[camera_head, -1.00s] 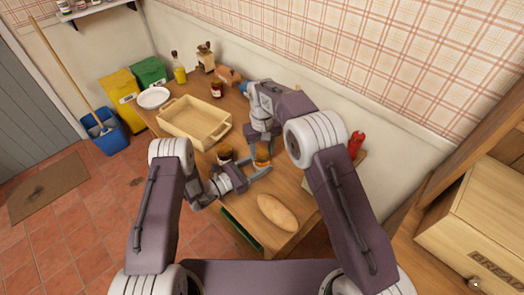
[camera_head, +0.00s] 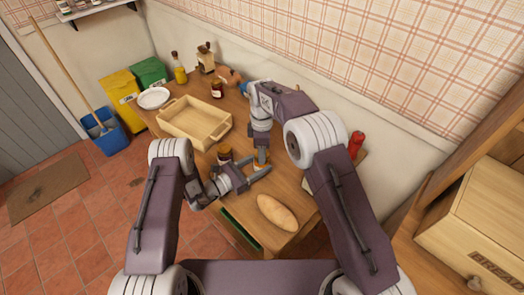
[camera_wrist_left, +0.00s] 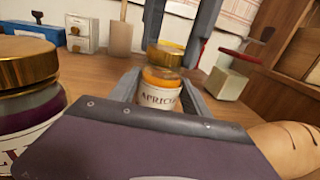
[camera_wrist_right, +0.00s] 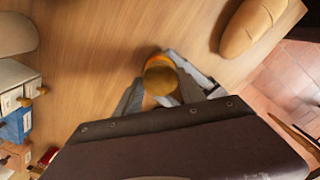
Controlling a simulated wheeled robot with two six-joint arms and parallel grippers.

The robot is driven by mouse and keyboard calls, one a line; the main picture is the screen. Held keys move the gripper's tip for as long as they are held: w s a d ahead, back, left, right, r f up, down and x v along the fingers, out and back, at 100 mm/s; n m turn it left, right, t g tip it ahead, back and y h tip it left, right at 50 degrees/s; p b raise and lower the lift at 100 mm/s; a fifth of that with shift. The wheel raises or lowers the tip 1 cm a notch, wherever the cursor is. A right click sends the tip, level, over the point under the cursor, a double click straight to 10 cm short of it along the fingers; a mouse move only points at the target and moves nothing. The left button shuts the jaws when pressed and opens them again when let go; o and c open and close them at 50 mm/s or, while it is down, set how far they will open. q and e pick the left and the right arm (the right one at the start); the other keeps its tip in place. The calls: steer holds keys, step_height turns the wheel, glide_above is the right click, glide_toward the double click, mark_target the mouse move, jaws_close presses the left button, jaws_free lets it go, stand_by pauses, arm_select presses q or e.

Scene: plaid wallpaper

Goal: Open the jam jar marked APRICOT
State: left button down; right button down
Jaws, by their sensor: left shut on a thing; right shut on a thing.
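The jar marked APRICOT (camera_wrist_left: 159,97) stands upright on the table, with orange glass above its white label. My left gripper (camera_wrist_left: 161,92) is shut around its body; it shows low beside the jar in the head view (camera_head: 259,172). The gold lid (camera_wrist_right: 161,78) is between the fingers of my right gripper (camera_wrist_right: 160,85), which reaches down from above and is shut on it. In the left wrist view the lid (camera_wrist_left: 166,56) is directly above the orange glass; I cannot tell whether a gap separates them.
A second jar with a gold lid (camera_wrist_left: 22,62) stands close to my left gripper. A loaf (camera_head: 277,212) lies near the table's front. A wooden tray (camera_head: 178,137), another jar (camera_head: 217,89) and an oil bottle (camera_head: 179,69) are farther back.

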steer(key=shift+r, duration=0.1)
steer(key=shift+r, duration=1)
steer(key=shift+r, duration=2)
arm_select(q)
steer(key=shift+c, duration=2.1)
jaws_free()
steer(key=v, duration=1.2)
steer(key=shift+b, duration=0.4)
arm_select(e)
steer(key=shift+f, duration=0.4)
